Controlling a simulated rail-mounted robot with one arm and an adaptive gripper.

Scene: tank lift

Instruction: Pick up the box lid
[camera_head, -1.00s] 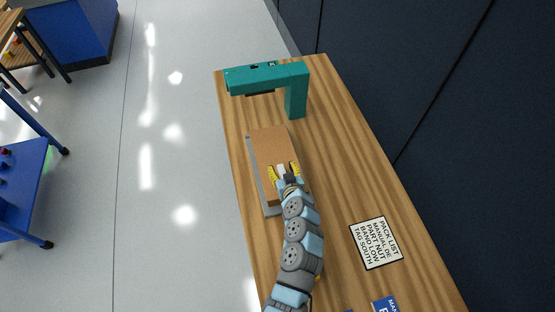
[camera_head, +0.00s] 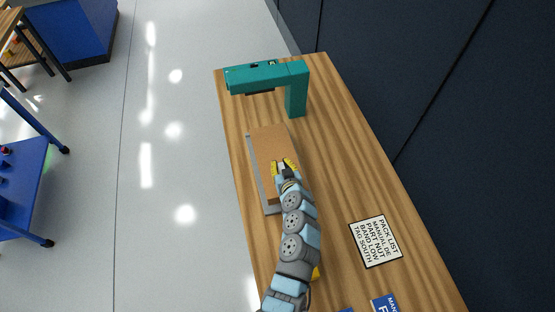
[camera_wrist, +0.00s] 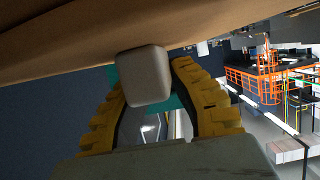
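The box lid (camera_head: 268,148) is a flat brown board lying on a grey base (camera_head: 263,190) at the left edge of the wooden table. In the wrist view its brown face (camera_wrist: 60,40) runs across the top, slanted, with a pale grey knob (camera_wrist: 145,75) standing out from it. My gripper (camera_head: 284,167) is at the lid's near half with its yellow fingers on either side of the knob. In the wrist view the fingertips (camera_wrist: 147,82) appear to touch both sides of the knob. My gripper and arm hide the lid's near right part.
A teal arch-shaped stand (camera_head: 296,92) rises behind the lid. A printed sign (camera_head: 376,241) and a blue sign (camera_head: 385,304) lie on the table (camera_head: 345,170) to the right. A dark wall (camera_head: 420,90) borders the table's right side. Open floor lies left.

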